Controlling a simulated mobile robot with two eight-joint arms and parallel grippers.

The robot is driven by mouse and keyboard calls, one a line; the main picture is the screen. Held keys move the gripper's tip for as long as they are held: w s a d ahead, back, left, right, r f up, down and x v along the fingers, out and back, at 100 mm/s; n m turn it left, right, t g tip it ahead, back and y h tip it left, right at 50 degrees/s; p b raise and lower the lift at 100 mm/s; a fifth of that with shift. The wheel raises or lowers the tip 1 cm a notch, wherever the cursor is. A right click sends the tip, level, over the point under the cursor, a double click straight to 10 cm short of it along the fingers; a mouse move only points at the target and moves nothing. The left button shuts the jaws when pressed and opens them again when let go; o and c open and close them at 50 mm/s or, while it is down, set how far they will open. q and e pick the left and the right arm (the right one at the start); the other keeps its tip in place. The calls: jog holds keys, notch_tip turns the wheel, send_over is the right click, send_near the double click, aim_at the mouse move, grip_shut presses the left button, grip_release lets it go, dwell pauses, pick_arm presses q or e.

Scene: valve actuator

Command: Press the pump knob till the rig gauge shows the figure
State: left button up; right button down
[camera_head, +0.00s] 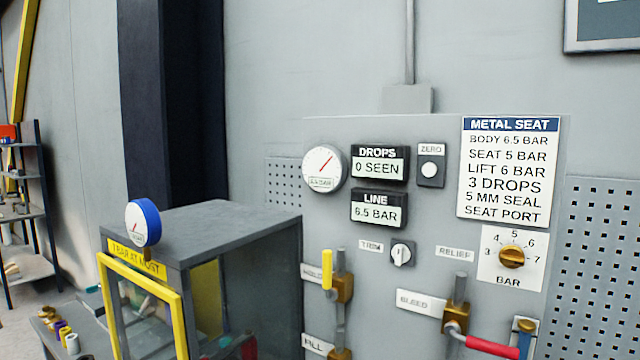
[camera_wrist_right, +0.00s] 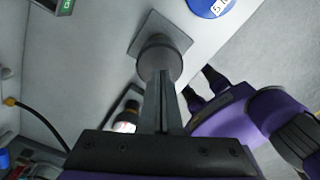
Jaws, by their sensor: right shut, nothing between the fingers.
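My right gripper (camera_wrist_right: 160,100) is shut and empty in the right wrist view. Its fingertips point at a dark grey round knob (camera_wrist_right: 159,52) on a square plate and overlap it; I cannot tell whether they touch, nor whether this is the pump knob. In the head view, a round white gauge (camera_head: 323,168) sits on the grey panel, its red needle pointing up and right; its small figure is blurred. A LINE display (camera_head: 379,211) reads 6.5 BAR. A sign (camera_head: 508,172) lists body 6.5 bar, seat 5 bar and lift 6 bar.
A grey cabinet (camera_head: 222,226) with a yellow-framed front and a blue-rimmed gauge (camera_head: 142,223) stands at left. The panel carries a brass relief knob (camera_head: 511,257), a trim knob (camera_head: 402,253) and a red-handled lever (camera_head: 491,347). Purple parts of mine show in the wrist view.

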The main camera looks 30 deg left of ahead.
pick_arm(q)
jog(key=shift+r, duration=0.1)
pick_arm(e)
jog(key=shift+r, duration=0.1)
jog(key=shift+w+r+p, duration=0.1)
jog(key=shift+r+p, duration=1.1)
jog(key=shift+r, duration=1.3)
pick_arm(q)
jog(key=w+r, duration=0.2)
jog(key=r, duration=0.1)
jog(key=shift+r, duration=0.2)
pick_arm(e)
jog(key=shift+f, duration=0.1)
pick_arm(q)
jog(key=shift+s, duration=0.1)
